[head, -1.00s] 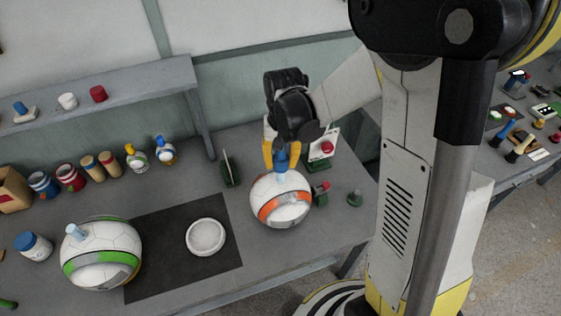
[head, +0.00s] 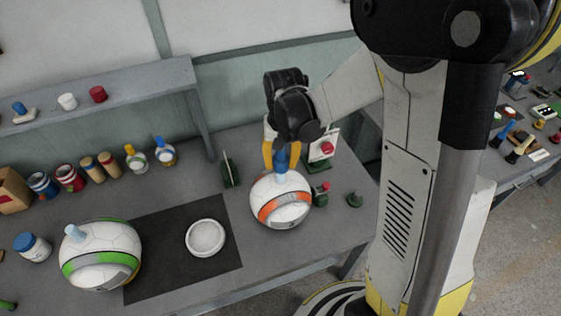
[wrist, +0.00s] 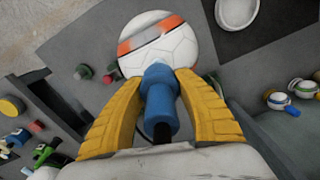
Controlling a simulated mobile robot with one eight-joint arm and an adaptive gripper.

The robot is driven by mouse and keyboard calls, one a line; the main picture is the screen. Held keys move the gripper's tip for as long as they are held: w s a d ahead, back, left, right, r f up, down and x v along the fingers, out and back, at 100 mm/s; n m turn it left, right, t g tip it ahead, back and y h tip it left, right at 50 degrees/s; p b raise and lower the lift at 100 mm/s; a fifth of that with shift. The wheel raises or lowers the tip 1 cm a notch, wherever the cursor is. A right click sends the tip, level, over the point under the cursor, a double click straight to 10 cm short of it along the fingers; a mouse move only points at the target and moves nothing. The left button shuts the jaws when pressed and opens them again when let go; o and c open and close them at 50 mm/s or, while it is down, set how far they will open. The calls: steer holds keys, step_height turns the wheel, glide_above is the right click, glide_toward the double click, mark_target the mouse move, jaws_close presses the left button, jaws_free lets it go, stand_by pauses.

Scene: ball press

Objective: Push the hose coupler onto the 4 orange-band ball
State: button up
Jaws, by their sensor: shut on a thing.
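The orange-band ball (head: 279,207) is white with an orange and grey band and stands on the table at the right of the dark mat. The blue hose coupler (head: 281,157) is at the ball's top, and it also shows in the wrist view (wrist: 160,103). My gripper (head: 281,146) is shut on the coupler, with its yellow fingers on either side. In the wrist view, the coupler's far end meets the ball (wrist: 158,50) or lies right in front of it. How far it is seated on the ball cannot be told.
A green-band ball (head: 102,262) with a light blue stem stands at left. A white dish (head: 206,237) sits on the dark mat (head: 165,283). A green plate (head: 230,169) and small red and green fittings (head: 321,194) are close to the orange-band ball.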

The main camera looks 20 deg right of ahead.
steer(key=shift+f+b, duration=0.15)
steer(key=shift+b, duration=0.2)
stand_by(0.3)
steer(key=shift+f+b, duration=0.3)
steer(key=shift+f, duration=0.05)
steer(key=shift+f+b, duration=1.5)
steer(key=shift+f, duration=0.15)
steer(key=o, duration=1.2)
step_height(320, 180, up, 12)
steer(key=shift+s+d+r, duration=0.1)
steer(key=shift+d, duration=0.05)
